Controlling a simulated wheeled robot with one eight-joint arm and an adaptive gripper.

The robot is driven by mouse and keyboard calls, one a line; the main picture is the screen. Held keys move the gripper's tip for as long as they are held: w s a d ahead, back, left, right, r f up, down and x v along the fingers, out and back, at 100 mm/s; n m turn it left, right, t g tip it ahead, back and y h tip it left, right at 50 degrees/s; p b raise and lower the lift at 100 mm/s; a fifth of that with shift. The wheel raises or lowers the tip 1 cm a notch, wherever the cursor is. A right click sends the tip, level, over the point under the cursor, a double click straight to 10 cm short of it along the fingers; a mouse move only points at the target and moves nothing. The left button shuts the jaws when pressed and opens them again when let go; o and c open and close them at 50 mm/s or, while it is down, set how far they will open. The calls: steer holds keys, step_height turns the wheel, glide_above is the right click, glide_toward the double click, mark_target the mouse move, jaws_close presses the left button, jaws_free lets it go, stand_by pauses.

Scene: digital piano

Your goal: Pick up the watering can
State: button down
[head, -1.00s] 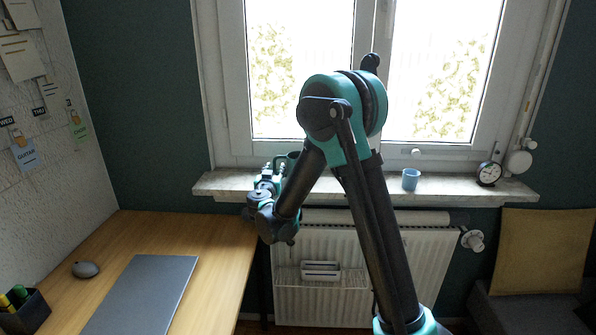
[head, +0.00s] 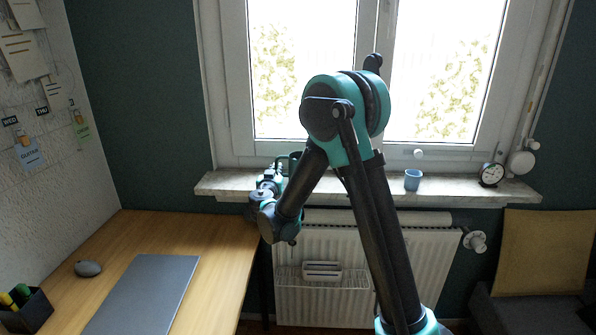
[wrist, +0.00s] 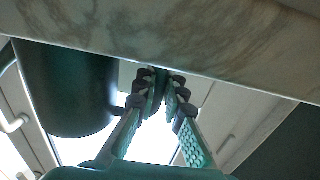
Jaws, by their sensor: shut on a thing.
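The dark green watering can (head: 294,159) is at the left part of the windowsill, partly hidden behind my arm and gripper (head: 270,178). In the wrist view the can (wrist: 68,88) is a large dark rounded body at the left, close to the marble sill. My gripper's two fingers (wrist: 160,85) come together just to the right of the can's body, near the sill's edge. They are shut on a part of the can; that part is mostly hidden between the fingertips. I cannot tell whether the can is clear of the sill.
The marble windowsill (head: 455,189) holds a blue cup (head: 412,180) and a small clock (head: 491,174) to the right. A radiator (head: 330,255) is below. A wooden desk (head: 215,235) with a grey mat (head: 145,293) and a mouse (head: 88,268) is at the left.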

steer(key=shift+r, duration=0.2)
step_height(320, 180, up, 20)
steer(key=shift+f, duration=0.25)
stand_by(1.6)
steer(key=shift+s, duration=0.1)
